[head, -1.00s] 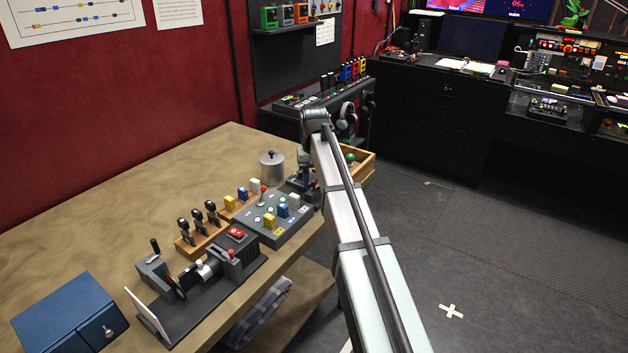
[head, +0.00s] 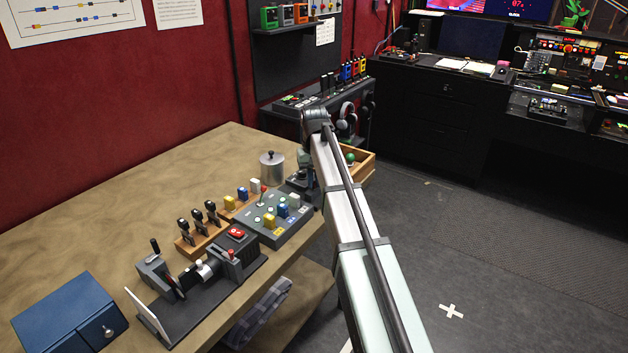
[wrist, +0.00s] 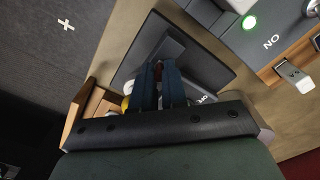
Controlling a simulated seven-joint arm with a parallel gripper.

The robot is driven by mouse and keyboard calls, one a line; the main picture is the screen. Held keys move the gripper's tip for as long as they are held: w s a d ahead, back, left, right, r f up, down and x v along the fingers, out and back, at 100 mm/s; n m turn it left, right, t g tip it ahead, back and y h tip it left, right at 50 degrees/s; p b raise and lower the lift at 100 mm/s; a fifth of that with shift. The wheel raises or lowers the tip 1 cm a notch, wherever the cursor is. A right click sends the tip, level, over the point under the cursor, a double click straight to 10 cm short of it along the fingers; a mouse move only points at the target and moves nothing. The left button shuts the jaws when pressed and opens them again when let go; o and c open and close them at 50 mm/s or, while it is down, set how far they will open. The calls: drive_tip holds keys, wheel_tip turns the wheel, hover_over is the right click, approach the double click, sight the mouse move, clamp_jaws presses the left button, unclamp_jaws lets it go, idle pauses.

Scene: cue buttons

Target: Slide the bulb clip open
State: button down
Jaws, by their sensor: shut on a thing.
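In the wrist view, my gripper (wrist: 159,72) has its two blue fingers close together over a dark grey plate. A raised grey bar lies on the plate beyond the fingertips. How far the clip is open cannot be told. In the head view, the dark base of the clip (head: 300,184) shows at the table's right edge, partly behind my arm, and my fingertips are hidden.
A grey button panel (head: 274,220) stands just left of my gripper, with a metal canister (head: 271,167) behind it. A wooden tray (head: 364,166) with a green bulb is at the right. A lever device (head: 203,272) and a blue box (head: 68,312) stand nearer the front.

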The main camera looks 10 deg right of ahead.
drive_tip(key=shift+s+a, duration=0.7)
drive_tip(key=c, duration=1.1)
unclamp_jaws()
drive_tip(key=shift+c, duration=0.2)
wheel_tip(320, 180, up, 14)
drive_tip(key=shift+f, duration=0.15)
